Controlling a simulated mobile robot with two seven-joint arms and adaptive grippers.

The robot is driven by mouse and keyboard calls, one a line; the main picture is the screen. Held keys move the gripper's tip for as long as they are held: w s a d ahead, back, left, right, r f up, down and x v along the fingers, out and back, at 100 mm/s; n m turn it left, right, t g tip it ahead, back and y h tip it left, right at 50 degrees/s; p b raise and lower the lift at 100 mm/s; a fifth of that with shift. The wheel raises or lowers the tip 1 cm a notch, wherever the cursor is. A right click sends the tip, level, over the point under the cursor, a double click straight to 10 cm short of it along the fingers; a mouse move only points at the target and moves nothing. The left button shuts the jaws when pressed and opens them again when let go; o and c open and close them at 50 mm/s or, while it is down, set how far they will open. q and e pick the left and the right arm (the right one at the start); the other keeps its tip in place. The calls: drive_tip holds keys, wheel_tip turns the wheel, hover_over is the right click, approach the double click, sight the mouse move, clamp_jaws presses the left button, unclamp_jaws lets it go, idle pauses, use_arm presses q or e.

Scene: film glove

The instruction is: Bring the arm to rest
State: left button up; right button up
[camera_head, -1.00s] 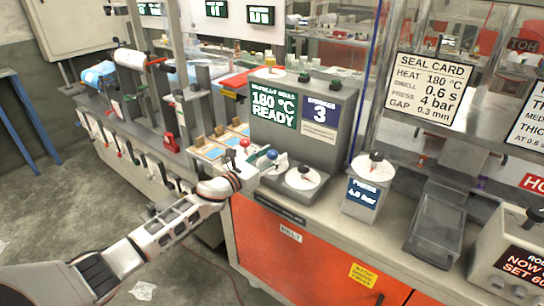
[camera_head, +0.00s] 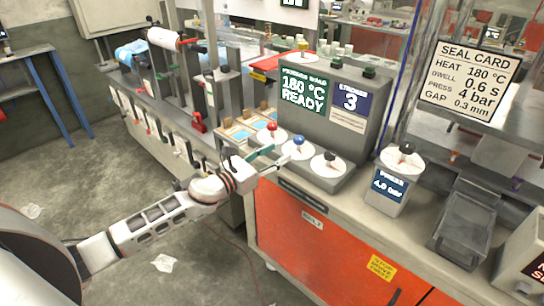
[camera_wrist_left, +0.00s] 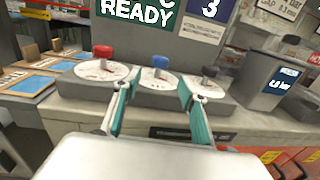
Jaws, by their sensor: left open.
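My left gripper (camera_head: 270,160) reaches in from the left over the front of the grey control box. Its fingers are open and empty, and they also show in the left wrist view (camera_wrist_left: 158,112). They are in front of the dials with the red knob (camera_head: 271,127), the blue knob (camera_head: 298,140) and the black knob (camera_head: 329,156). In the left wrist view the blue knob (camera_wrist_left: 159,63) appears between the two fingers, beyond their tips. I cannot tell whether a finger touches a dial. My right gripper is not in view.
The grey box's screen (camera_head: 303,90) reads READY. A press dial unit (camera_head: 390,180) stands to the right, then a grey bin (camera_head: 466,225). Orange cabinet doors (camera_head: 310,245) are below the bench. Levers line the machine (camera_head: 150,118) at left. The floor at lower left is mostly open.

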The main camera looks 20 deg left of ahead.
use_arm(q)
drive_tip(key=shift+s+a, duration=0.3)
drive_tip(key=shift+s, duration=0.35)
drive_tip(key=s+d+f+m+g+y, duration=0.2)
drive_tip(key=s+d+f+m, duration=0.1)
drive_tip(key=s+f+m, duration=1)
drive_tip(key=s+d+f+m+g+y, duration=0.2)
drive_tip(key=s+d+f+m+g, duration=0.1)
drive_tip(key=s+f+m, duration=1)
drive_tip(key=s+d+m, duration=0.1)
drive_tip(key=s+m, duration=0.5)
drive_tip(key=m, duration=0.3)
drive_tip(key=shift+d+m+g+y, duration=0.2)
drive_tip(key=shift+m+g+y, duration=0.1)
